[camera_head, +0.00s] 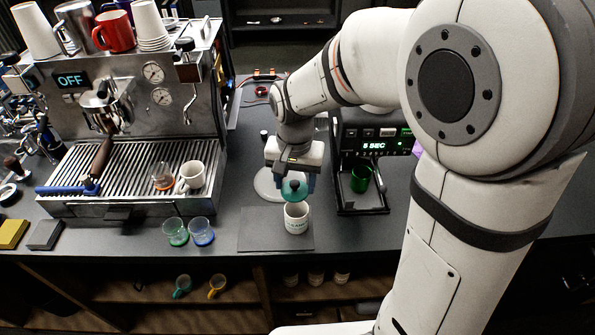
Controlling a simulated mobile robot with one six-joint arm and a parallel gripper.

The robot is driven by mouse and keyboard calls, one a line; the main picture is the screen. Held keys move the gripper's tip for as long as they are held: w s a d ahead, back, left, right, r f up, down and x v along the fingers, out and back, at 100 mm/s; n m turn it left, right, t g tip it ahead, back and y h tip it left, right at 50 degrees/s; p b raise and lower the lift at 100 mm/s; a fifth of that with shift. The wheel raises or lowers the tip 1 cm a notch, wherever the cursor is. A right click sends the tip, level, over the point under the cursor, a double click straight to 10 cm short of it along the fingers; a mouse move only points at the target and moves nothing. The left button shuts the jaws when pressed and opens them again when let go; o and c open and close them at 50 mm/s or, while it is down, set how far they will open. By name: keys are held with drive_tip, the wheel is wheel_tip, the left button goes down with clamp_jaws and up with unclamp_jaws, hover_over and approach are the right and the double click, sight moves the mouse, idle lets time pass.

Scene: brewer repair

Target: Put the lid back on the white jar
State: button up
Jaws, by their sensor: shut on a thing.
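The white jar (297,219) stands upright on a dark mat (262,229) near the counter's front edge. The teal lid (294,189) is just above the jar's mouth. My gripper (293,179) points down and is shut on the lid. The lid looks roughly level and hides part of the jar's opening. I cannot tell whether the lid touches the rim.
An espresso machine (130,150) stands to the left, with cups on its drip tray. Two small glasses (202,232) stand left of the mat. A grinder (372,135) with a green cup (360,178) stands to the right.

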sight(296, 189)
wheel_tip(296, 189, down, 3)
drive_tip(key=shift+w+d+f+b, duration=0.1)
drive_tip(key=shift+w+d+b, duration=0.05)
drive_tip(key=shift+b, duration=0.95)
drive_tip(key=shift+f+b, duration=1.05)
drive_tip(key=shift+f, duration=0.35)
drive_tip(key=shift+f, duration=0.15)
idle(0.3)
drive_tip(key=o, duration=1)
drive_tip(key=shift+o, duration=0.8)
drive_tip(key=o, duration=0.3)
